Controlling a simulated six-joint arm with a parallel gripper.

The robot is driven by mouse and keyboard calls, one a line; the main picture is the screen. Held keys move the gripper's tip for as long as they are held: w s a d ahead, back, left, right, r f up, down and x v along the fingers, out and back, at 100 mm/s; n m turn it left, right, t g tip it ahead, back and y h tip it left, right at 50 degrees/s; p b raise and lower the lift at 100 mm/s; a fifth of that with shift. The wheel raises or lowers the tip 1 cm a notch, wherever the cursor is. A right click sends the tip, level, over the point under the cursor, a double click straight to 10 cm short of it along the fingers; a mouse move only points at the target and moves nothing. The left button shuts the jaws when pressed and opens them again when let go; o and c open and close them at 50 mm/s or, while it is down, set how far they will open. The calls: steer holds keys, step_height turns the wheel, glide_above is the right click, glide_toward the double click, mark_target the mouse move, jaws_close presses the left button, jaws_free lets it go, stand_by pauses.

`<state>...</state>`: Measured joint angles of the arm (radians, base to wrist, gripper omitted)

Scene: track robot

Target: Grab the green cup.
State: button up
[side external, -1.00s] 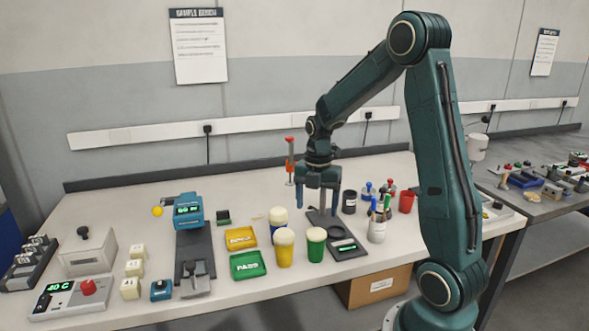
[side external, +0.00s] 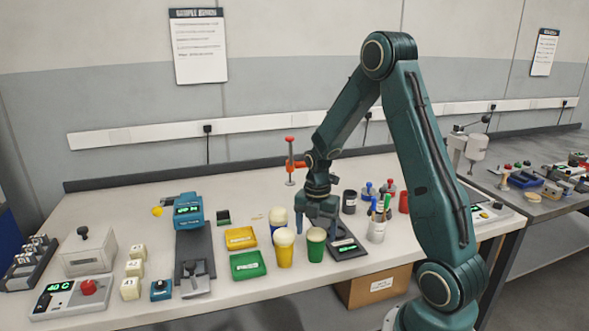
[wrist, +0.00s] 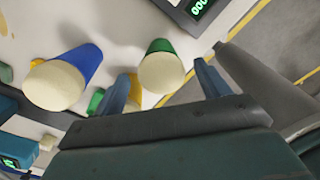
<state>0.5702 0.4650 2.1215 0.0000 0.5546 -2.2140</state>
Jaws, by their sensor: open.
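My gripper (side external: 318,222) is open, just behind and above the cup in the side view. In the wrist view the green cup (wrist: 162,70) shows between the two fingers of my gripper (wrist: 165,85), a little beyond their tips. I cannot tell whether a finger touches it. A yellow cup (side external: 285,250) stands close at its left, and a blue cup (side external: 278,220) stands behind that one.
A black scale (side external: 346,248) with a green display lies right of the green cup. A green tray (side external: 248,265) and a yellow tray (side external: 241,238) lie to the left. The bench's front edge is close.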

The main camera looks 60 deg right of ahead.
mark_target(316, 243)
steer(key=shift+s+f, duration=0.1)
steer(key=shift+f, duration=2.4)
steer(key=c, duration=1)
